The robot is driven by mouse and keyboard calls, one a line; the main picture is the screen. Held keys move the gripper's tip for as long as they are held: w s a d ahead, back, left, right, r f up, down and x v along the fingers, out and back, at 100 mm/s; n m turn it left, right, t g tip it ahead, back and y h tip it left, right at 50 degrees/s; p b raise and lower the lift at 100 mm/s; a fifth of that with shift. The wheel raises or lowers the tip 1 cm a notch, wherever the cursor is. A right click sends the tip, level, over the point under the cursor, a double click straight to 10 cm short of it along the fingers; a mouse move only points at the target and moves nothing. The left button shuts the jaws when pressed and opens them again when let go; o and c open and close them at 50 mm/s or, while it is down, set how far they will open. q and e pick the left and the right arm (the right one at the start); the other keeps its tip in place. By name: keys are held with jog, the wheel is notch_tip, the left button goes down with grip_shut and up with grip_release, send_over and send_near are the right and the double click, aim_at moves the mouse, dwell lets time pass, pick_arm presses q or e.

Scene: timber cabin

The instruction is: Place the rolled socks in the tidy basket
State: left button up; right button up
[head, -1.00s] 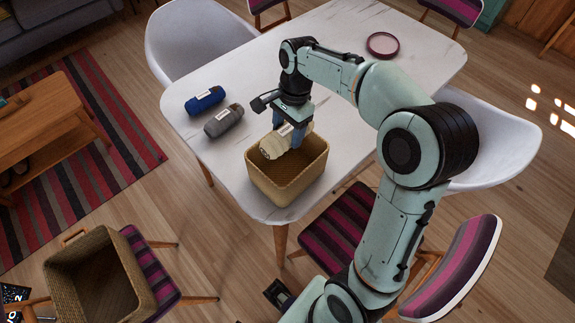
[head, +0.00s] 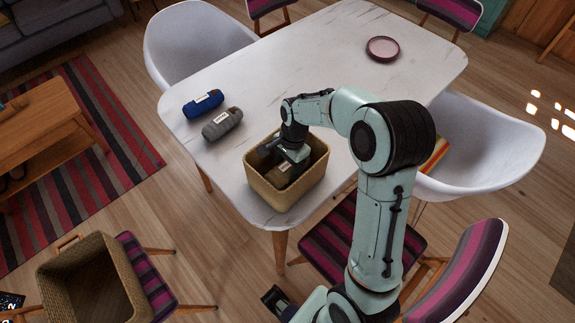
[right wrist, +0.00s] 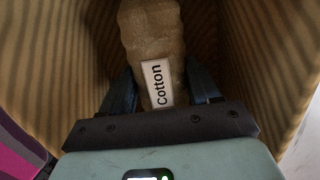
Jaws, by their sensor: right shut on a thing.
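A cream roll with a white "Cotton" label (right wrist: 155,40), which looks like rolled socks, is between the two fingers of my right gripper (right wrist: 160,92). The gripper is shut on it. In the head view my right gripper (head: 287,165) reaches down into the woven basket (head: 284,198) at the near end of the white table. The roll there is mostly hidden by the gripper and shade. In the right wrist view the basket's ribbed walls (right wrist: 245,50) stand on both sides of the roll; whether it touches the bottom, I cannot tell.
A blue roll (head: 203,103) and a grey roll (head: 222,125) lie on the white table (head: 300,75), left of the basket. A larger basket (head: 95,280) stands lower left. Chairs surround the table.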

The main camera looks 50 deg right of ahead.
jog(key=shift+f, duration=0.1)
jog(key=o, duration=1.1)
notch_tip(320, 180, up, 12)
jog(key=d+p, duration=0.1)
jog(key=shift+d+p, duration=0.4)
jog(key=shift+s, duration=0.1)
